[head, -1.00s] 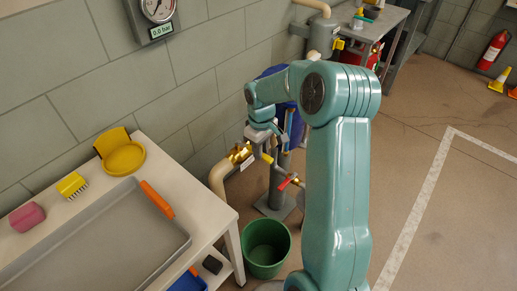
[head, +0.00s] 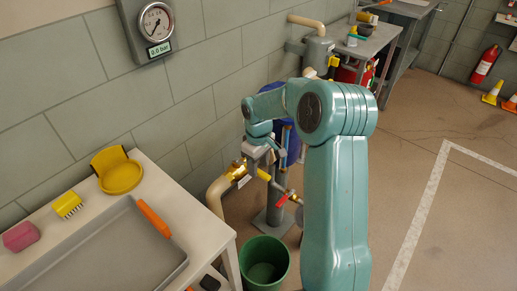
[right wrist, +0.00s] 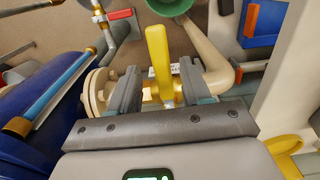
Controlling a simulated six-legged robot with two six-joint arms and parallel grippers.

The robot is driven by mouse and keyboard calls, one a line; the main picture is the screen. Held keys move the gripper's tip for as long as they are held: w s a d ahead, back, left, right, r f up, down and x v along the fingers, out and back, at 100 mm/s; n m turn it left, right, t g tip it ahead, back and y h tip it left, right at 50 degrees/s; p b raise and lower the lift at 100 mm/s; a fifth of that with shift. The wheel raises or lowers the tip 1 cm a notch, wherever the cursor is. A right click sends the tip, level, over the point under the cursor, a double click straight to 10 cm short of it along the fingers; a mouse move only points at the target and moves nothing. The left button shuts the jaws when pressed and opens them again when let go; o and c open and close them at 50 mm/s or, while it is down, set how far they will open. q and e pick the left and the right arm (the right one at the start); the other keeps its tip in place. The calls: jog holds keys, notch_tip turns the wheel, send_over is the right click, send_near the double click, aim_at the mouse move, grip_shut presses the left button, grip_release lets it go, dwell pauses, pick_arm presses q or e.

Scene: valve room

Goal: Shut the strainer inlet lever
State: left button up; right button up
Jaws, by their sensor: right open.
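A brass valve (head: 237,172) with a yellow lever (head: 264,175) sits on the beige pipe by the wall. In the right wrist view, the yellow lever (right wrist: 157,55) stands between the two fingers of my right gripper (right wrist: 159,78), with a visible gap on each side. The right gripper (head: 262,153) is open at the valve in the head view. A small white tag lies by the lever; its text is too small to read. A red lever (head: 282,200) is on a separate valve nearby, and this red lever also shows in the right wrist view (right wrist: 120,14). My left gripper is not in view.
A green bucket (head: 264,278) stands on the floor below the valve. A white bench (head: 205,235) with a grey tray is at left. A blue drum (head: 291,145) is behind my right arm. A gauge (head: 156,22) hangs on the wall.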

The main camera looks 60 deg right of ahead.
aim_at(259, 170)
notch_tip(259, 170, up, 16)
jog(key=p, duration=0.1)
jog(key=shift+f+p, duration=0.2)
jog(key=shift+p, duration=0.2)
jog(key=shift+s, duration=0.15)
